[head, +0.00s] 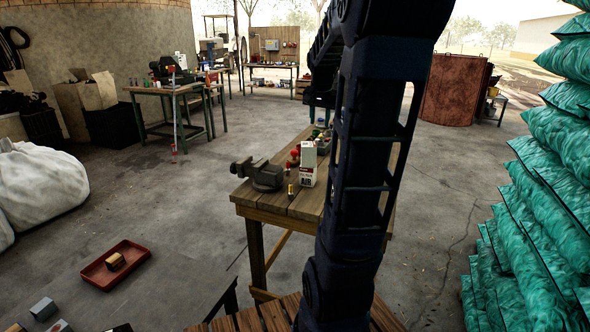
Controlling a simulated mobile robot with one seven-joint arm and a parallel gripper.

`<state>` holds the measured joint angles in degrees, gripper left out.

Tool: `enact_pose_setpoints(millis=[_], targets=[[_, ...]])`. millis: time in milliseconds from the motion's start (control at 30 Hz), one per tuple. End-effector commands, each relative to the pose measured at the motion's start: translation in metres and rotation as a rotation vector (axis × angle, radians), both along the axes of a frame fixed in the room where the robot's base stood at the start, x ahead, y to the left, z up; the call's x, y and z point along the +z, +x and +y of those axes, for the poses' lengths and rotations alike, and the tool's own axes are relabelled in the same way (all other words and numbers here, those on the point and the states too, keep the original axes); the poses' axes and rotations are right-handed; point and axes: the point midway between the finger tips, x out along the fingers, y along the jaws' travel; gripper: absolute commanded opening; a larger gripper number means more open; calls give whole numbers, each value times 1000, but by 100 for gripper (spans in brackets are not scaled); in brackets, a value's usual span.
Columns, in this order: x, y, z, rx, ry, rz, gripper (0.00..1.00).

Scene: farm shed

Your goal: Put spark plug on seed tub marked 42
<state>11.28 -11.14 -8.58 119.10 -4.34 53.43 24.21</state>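I cannot make out a spark plug for certain. A small upright dark and brass-coloured piece (290,191) stands near the front of the wooden workbench (262,204), beside a white and red box (308,164). No tub with a readable 42 shows; small containers at the bench's far end are partly hidden by my arm. My gripper (320,118) hangs over the far part of the bench, pointing down. Its fingers are too small and dark to tell whether they are open or hold anything.
A vise (258,174) and red-topped items (294,157) share the bench. A red tray (97,274) with a small block lies at lower left. Green sacks (555,190) are stacked on the right. Another workbench (175,92) stands at back left.

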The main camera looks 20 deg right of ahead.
Motion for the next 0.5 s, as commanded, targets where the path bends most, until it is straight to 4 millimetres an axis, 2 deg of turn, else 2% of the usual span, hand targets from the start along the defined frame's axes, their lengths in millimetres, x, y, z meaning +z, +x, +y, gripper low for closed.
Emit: enact_pose_setpoints(millis=[33,200,500], targets=[[2,-14,17,46,-2,-7,36],[1,-58,67,201,-15,-19,36],[-19,-142,139,471,-58,-37,36]])
